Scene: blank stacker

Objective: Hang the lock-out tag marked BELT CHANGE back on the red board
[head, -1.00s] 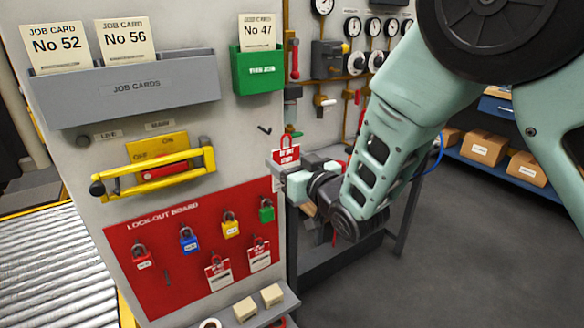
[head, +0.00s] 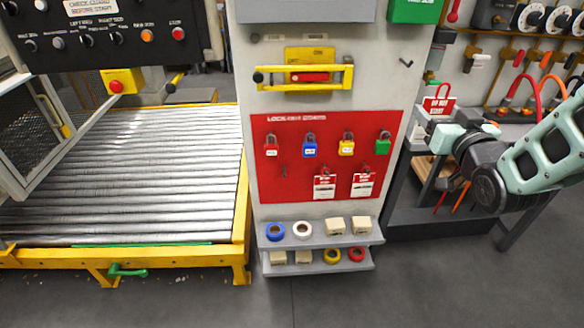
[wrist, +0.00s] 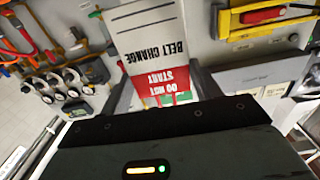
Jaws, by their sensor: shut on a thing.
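The BELT CHANGE tag (wrist: 150,35) is white with a red DO NOT START band, and reads upside down in the wrist view. In the head view the tag's red top (head: 438,106) and red loop stand above my gripper (head: 424,134). My gripper is shut on the tag, hiding its lower part there. It is to the right of the panel, apart from the red board (head: 270,190). The board's lower row has a bare dark peg (head: 284,170) at left and two hanging tags, a middle one (head: 324,186) and a right one (head: 363,185).
Red, blue, yellow and green padlocks (head: 309,150) hang along the board's upper row. A yellow handle (head: 305,76) juts out above it. Shelves (head: 318,240) with tape rolls and blocks project below. A roller conveyor (head: 120,170) stands left. The floor in front is clear.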

